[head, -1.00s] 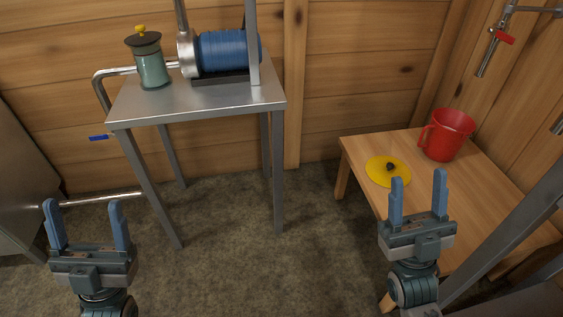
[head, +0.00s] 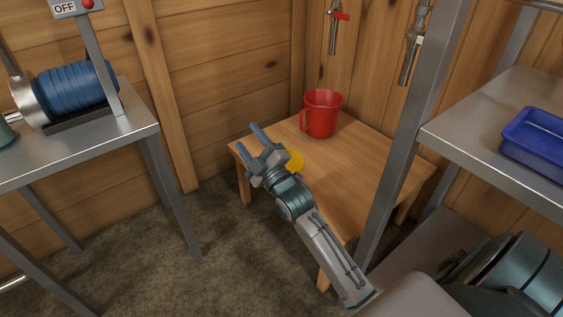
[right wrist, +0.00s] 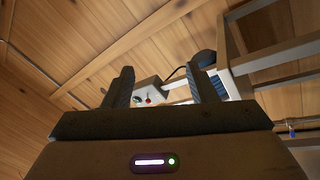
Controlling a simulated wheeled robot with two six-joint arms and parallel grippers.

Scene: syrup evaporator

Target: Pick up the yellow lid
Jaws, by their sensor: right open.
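The yellow lid (head: 295,161) lies on the low wooden table, left of the middle. Most of it, with its dark knob, is hidden behind my right gripper (head: 260,140) in the head view. That gripper is open and empty, and its fingers point up and to the left over the table's left side. I cannot tell how high it is above the lid. In the right wrist view the open fingers (right wrist: 162,85) have nothing between them, and the lid does not show. My left gripper is out of view.
A red mug (head: 321,114) stands behind the lid on the wooden table (head: 355,165). A metal rack (head: 480,150) with a blue bin (head: 535,137) is at the right. A metal table (head: 95,145) with a blue coil is at the left. Taps hang on the wall.

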